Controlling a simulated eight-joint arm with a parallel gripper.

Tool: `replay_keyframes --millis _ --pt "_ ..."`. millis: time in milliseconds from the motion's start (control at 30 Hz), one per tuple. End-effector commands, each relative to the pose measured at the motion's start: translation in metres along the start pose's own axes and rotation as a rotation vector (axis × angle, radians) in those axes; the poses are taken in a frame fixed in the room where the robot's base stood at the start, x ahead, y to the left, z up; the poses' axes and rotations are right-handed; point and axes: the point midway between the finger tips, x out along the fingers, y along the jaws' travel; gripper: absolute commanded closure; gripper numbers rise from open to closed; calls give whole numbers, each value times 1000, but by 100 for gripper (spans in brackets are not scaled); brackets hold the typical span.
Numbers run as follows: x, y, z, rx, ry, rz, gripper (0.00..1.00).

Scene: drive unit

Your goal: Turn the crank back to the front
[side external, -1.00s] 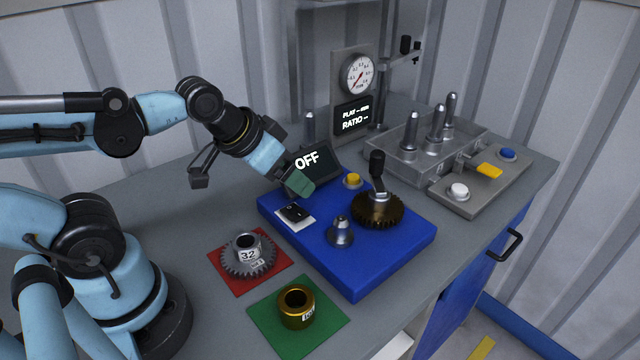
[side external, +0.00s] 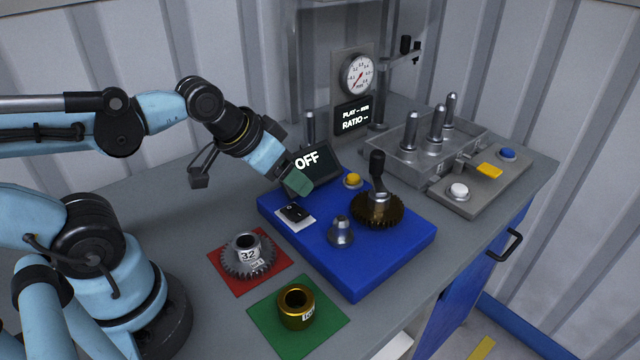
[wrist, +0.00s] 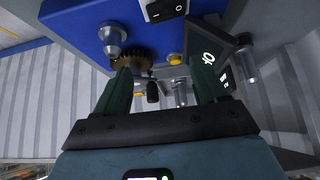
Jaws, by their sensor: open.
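The crank (side external: 377,174) has a black knob on a metal arm and stands on the brass gear (side external: 377,211), on the right part of the blue base (side external: 390,256). My gripper (side external: 300,186) is above the back left of the base, near the rocker switch, apart from the crank. In the wrist view its two green fingers (wrist: 162,85) are spread with nothing held between them. The brass gear (wrist: 133,59) and the dark crank knob (wrist: 152,92) show beyond the fingers there.
A display reading OFF (side external: 318,162) stands behind the base. The base carries a rocker switch (side external: 295,214), a bare metal post (side external: 341,232) and a yellow button (side external: 352,181). A grey gear (side external: 249,257) lies on the red mat and a brass bushing (side external: 295,308) on the green mat.

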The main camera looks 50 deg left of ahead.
Motion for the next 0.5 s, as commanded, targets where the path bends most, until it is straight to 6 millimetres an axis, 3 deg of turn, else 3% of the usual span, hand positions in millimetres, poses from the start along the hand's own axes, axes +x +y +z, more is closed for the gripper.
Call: replay_keyframes --millis 167,500 --pt "-6 0 -18 -78 -43 9 44" --pt "-14 4 -100 -485 -281 31 44"
